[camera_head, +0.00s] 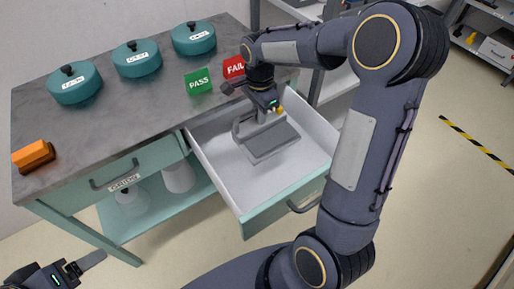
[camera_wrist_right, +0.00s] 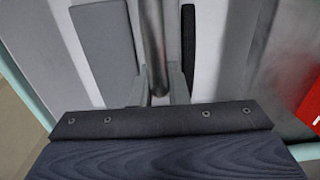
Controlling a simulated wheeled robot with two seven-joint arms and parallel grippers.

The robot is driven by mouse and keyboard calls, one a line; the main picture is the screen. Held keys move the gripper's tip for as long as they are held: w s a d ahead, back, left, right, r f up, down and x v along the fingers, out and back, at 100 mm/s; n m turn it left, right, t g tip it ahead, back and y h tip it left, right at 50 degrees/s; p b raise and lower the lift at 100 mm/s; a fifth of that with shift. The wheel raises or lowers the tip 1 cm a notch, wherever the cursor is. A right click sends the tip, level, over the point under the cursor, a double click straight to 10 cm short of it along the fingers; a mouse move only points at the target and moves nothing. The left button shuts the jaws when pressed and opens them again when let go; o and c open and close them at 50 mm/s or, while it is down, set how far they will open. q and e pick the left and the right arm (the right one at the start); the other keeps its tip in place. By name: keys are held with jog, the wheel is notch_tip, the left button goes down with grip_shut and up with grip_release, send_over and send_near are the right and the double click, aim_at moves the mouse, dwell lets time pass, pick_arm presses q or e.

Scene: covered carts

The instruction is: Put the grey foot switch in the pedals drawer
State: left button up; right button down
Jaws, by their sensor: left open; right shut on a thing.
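The grey foot switch (camera_head: 272,143) is inside the open drawer (camera_head: 243,187), a white-lined drawer with a green front, toward its back. It has a flat pedal and an upright bar. I cannot tell whether it touches the drawer floor. My right gripper (camera_head: 268,108) reaches down over it and is shut on its bar. In the right wrist view the foot switch's grey pad (camera_wrist_right: 102,48) and bar (camera_wrist_right: 152,40) show beyond my gripper (camera_wrist_right: 160,92). My left gripper (camera_head: 82,265) is open and empty at the lower left, away from the cart. The drawer's label is not visible.
The cart's grey top (camera_head: 105,130) holds several teal lidded pots (camera_head: 138,58), a green PASS block (camera_head: 198,81), a red FAIL block (camera_head: 234,67) and an orange block (camera_head: 33,156). A closed labelled drawer (camera_head: 125,178) is left of the open one. The drawer's front part is empty.

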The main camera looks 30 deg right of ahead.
aim_at(259, 135)
notch_tip(259, 135, down, 9)
jog(key=shift+f+b, duration=0.15)
jog(key=shift+b, duration=0.4)
jog(key=shift+f, duration=0.2)
jog(key=c, duration=1.4)
grip_release()
